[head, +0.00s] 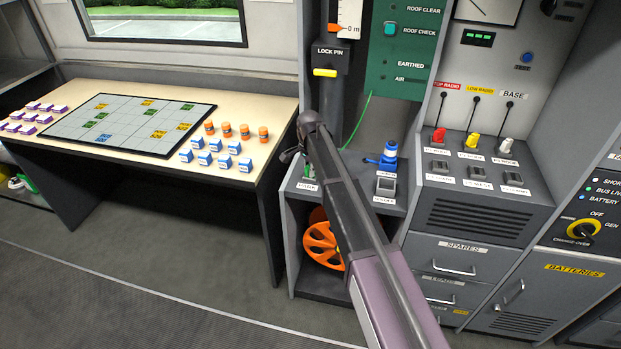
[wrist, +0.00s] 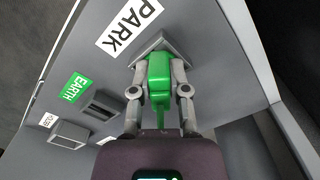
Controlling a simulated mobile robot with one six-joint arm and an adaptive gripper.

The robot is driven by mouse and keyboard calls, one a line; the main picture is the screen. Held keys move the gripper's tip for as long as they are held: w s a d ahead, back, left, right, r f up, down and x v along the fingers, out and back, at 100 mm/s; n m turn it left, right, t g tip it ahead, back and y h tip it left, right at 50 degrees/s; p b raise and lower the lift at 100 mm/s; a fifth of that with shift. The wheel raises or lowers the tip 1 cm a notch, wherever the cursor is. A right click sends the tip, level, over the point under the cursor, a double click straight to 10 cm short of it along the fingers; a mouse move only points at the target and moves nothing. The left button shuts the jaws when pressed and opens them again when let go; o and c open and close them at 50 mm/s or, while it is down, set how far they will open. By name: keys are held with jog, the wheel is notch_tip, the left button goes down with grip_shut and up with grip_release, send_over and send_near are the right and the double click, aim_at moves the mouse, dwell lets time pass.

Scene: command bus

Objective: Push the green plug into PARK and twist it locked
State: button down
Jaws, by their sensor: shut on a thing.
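The green plug (wrist: 160,78) is between the fingers of my gripper (wrist: 162,75) in the wrist view. My gripper is shut on it. The plug's far end meets the grey PARK socket (wrist: 152,46), beside the PARK label (wrist: 130,27). I cannot tell how deep it sits or whether it is turned to lock. In the head view my arm hides most of the gripper and plug. The PARK label (head: 307,187) shows there at the left of the grey socket shelf. A thin green cable (head: 358,119) runs near the wall behind my arm.
An EARTH label (wrist: 75,88) and empty sockets lie left of PARK in the wrist view. In the head view, a blue plug (head: 388,154) stands on the shelf right of my arm. A table (head: 110,90) with blocks is at left. An orange reel (head: 322,243) sits below.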

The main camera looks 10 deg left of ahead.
jog(key=shift+m, duration=1)
jog(key=c, duration=0.5)
grip_release()
jog(key=shift+f, duration=0.1)
jog(key=shift+c, duration=0.2)
jog(key=shift+n, duration=0.4)
